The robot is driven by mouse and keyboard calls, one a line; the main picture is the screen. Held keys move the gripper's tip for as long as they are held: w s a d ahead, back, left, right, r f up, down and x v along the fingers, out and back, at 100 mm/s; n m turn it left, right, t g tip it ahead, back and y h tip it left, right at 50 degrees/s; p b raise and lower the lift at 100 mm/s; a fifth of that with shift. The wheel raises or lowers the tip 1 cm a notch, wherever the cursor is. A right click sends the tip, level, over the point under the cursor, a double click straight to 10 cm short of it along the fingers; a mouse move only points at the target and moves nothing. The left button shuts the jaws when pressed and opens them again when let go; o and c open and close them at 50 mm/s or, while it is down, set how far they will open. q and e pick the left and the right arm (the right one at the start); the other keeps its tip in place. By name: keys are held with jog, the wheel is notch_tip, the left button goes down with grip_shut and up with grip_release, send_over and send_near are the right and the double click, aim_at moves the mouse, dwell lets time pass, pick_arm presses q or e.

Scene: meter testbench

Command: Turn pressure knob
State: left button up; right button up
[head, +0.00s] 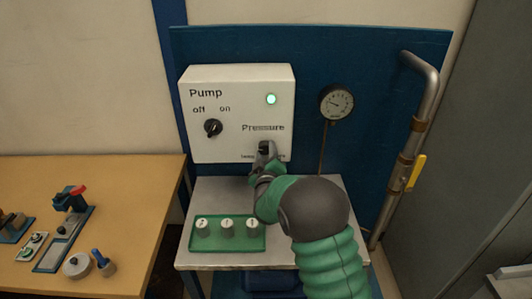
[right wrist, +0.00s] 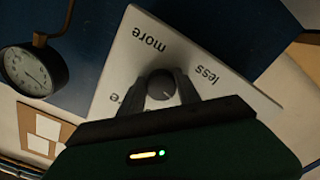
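The white pump panel (head: 230,85) has a "Pressure" label with the pressure knob below it. In the head view my right gripper (head: 265,150) covers that knob. In the right wrist view the dark round pressure knob (right wrist: 161,84) sits between the two fingers of my right gripper (right wrist: 161,92), which appear to press on its sides. The words "more" and "less" show tilted on the panel around it. The pressure gauge (head: 336,102) is right of the panel and also shows in the right wrist view (right wrist: 33,70). My left gripper is out of view.
The off/on pump switch (head: 213,127) and a lit green lamp (head: 271,99) are on the panel. A green tray (head: 258,240) with white-topped pieces lies on the ledge below. A metal pipe with a yellow handle (head: 416,172) stands right. A wooden table (head: 120,175) with tools is left.

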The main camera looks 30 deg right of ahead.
jog(key=shift+w+a+r, duration=0.1)
jog(key=shift+a, duration=0.2)
jog(key=shift+c, duration=1.3)
grip_shut()
